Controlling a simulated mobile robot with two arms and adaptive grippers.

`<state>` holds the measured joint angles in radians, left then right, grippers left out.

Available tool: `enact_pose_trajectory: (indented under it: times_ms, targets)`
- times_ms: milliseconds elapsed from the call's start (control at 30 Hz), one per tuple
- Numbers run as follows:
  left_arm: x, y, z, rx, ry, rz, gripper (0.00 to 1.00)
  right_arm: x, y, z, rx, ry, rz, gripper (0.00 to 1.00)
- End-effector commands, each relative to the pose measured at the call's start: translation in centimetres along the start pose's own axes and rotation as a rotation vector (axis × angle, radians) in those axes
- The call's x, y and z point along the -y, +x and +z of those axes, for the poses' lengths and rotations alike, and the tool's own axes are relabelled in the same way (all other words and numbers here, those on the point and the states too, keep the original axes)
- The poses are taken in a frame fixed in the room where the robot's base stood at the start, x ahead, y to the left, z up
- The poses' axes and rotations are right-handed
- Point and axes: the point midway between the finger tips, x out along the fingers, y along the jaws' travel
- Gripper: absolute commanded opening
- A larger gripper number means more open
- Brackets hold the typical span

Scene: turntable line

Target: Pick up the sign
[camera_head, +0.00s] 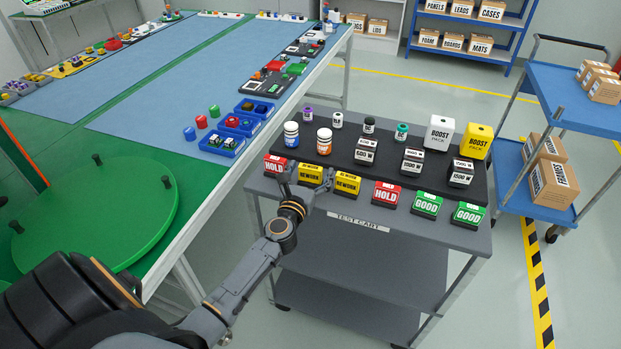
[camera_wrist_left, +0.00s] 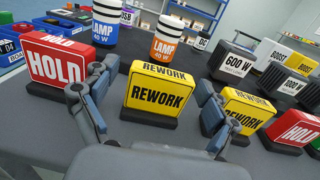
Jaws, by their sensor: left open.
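A row of signs stands along the front of the grey test cart. A red HOLD sign (camera_head: 275,166) is at the left end, then a yellow REWORK sign (camera_head: 311,174), a second REWORK sign (camera_head: 347,183), another red HOLD sign (camera_head: 386,193) and two green GOOD signs, one nearer the middle (camera_head: 426,204) and one at the right end (camera_head: 467,214). My left gripper (camera_head: 305,183) is open in front of the first REWORK sign, which shows upright between the spread fingers in the left wrist view (camera_wrist_left: 155,92). I cannot tell whether the fingers reach beside it. My right gripper is out of view.
The neighbouring HOLD sign (camera_wrist_left: 58,62) and second REWORK sign (camera_wrist_left: 247,112) stand close outside the fingers. A green turntable (camera_head: 100,220) lies left.

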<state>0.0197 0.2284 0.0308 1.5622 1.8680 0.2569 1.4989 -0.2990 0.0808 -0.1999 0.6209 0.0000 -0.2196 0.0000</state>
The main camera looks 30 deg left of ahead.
Motion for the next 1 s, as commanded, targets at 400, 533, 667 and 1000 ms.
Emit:
enact_pose_trajectory:
  times_ms: [400, 533, 667, 1000]
  targets:
    - [0.0, -0.1, 0.0, 0.0, 0.0, 0.0, 0.25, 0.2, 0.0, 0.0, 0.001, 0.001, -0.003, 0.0]
    - [0.0, -0.1, 0.0, 0.001, 0.0, 0.0, 0.25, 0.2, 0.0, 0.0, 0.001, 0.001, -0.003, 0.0]
    - [0.0, -0.1, 0.2, 0.001, 0.0, 0.0, 0.25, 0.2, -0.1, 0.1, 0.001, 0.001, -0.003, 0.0]
    - [0.1, -0.1, 4.1, 0.003, 0.0, -0.002, 0.25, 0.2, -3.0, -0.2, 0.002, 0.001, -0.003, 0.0]
